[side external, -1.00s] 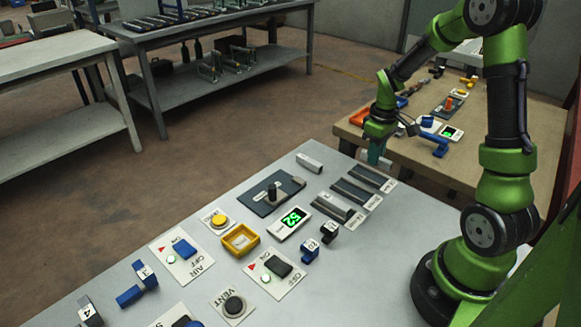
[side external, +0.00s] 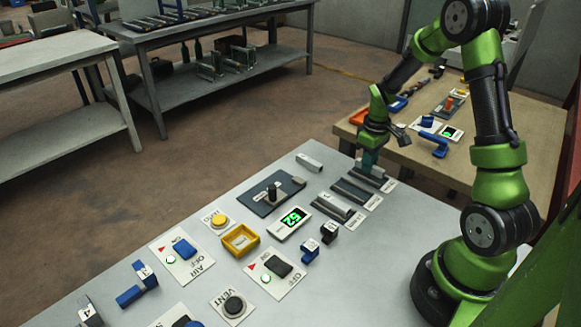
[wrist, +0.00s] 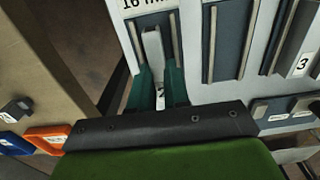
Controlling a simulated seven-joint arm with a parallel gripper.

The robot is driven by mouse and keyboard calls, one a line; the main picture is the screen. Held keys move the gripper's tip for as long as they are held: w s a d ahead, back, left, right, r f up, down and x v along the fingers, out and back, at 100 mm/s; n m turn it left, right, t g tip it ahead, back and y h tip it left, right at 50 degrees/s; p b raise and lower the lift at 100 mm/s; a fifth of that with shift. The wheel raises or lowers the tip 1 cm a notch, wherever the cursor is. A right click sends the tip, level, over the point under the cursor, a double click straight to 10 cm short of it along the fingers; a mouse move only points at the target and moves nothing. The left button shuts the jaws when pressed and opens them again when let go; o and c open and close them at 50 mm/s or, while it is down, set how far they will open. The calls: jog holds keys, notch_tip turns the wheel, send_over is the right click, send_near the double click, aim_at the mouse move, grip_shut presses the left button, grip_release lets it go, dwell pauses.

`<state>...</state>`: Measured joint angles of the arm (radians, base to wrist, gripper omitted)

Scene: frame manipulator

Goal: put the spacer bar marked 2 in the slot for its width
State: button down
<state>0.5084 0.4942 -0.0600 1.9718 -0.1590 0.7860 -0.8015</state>
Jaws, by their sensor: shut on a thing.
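The pale grey spacer bar (wrist: 153,50) is between the teal fingers of my gripper (wrist: 158,76), which is shut on it. A partly covered mark near the fingers looks like a 2. In the side view my gripper (side external: 369,160) is low at the far slot (side external: 362,182), with the bar (side external: 376,171) lined up along it. In the wrist view the bar lies between the two rails of the slot (wrist: 136,40) labelled 16 mm. I cannot tell whether it is fully seated.
The middle slot (side external: 350,194) is empty. The near slot (side external: 326,210) holds a grey bar marked 3 (wrist: 301,64). A loose grey block (side external: 309,162) lies at the table's far edge. A display (side external: 290,223), a yellow tray (side external: 240,240) and switch panels stand nearer.

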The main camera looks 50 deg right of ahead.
jog(key=shift+f, duration=0.25)
jog(key=c, duration=1.1)
grip_release()
jog(key=shift+r, duration=0.15)
notch_tip(320, 180, up, 12)
jog(key=r, duration=0.1)
jog(key=s+a+r+m+t, duration=0.1)
jog(key=s+a+r+t, duration=0.1)
jog(key=a, duration=0.6)
jog(key=s+a+r+m+t+y, duration=0.1)
jog(key=s+a+r, duration=0.3)
jog(key=a, duration=0.4)
jog(key=s+a+r+m+t+y, duration=0.1)
jog(key=s+a+r+m+t, duration=0.1)
jog(key=a, duration=0.5)
jog(key=shift+s+a+r+t, duration=0.4)
jog(key=shift+s+r+t, duration=0.3)
jog(key=shift+t, duration=0.4)
jog(key=shift+w+r, duration=0.1)
